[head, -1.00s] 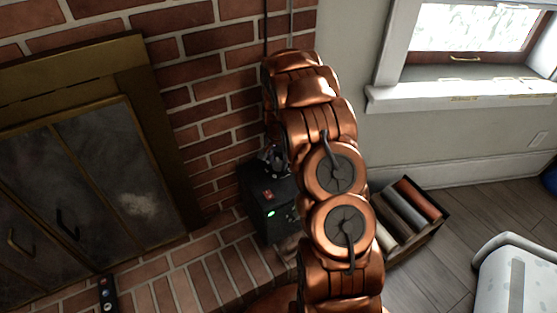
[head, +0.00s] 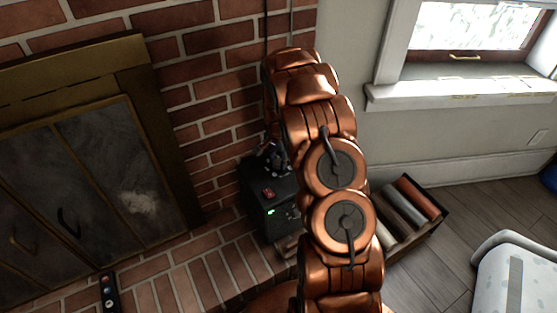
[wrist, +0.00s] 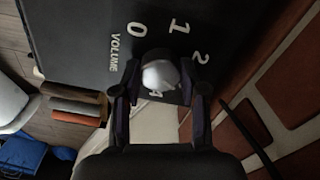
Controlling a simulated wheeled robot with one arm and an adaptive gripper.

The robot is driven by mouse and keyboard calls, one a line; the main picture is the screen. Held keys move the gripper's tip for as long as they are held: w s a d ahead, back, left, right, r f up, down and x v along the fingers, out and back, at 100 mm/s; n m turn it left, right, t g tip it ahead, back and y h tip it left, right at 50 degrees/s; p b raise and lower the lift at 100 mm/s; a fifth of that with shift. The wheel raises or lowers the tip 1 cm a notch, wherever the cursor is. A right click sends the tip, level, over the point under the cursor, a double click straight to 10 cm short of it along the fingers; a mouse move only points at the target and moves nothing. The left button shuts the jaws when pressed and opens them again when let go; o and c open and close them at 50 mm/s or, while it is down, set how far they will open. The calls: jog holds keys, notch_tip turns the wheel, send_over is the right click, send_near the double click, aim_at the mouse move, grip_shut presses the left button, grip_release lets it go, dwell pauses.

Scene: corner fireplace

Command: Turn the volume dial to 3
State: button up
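The black box (head: 262,198) stands on the brick hearth against the wall, with my gripper (head: 272,155) over its top. In the wrist view, the box's dark panel (wrist: 80,45) carries the white word VOLUME and the numerals 0, 1, 2 and, partly covered, 4. The pale round volume dial (wrist: 160,75) lies between the two dark fingertips of my gripper (wrist: 160,70). The fingertips flank it closely, but whether they touch it is unclear. The 3 is hidden, and I cannot make out a pointer on the dial.
The box has a red switch (head: 268,193) and a green light (head: 270,212). A fireplace with closed doors (head: 110,165) is at left. A crate of coloured rolls (head: 432,236) stands right of my arm. A remote (head: 108,290) lies on the hearth. A dark cable (wrist: 248,135) runs beside my gripper.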

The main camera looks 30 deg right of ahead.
aim_at(278, 161)
jog(key=o, duration=0.4)
jog(key=shift+r, duration=0.1)
notch_tip(278, 161, up, 12)
jog(key=shift+f, duration=0.1)
dwell(0.5)
dwell(0.4)
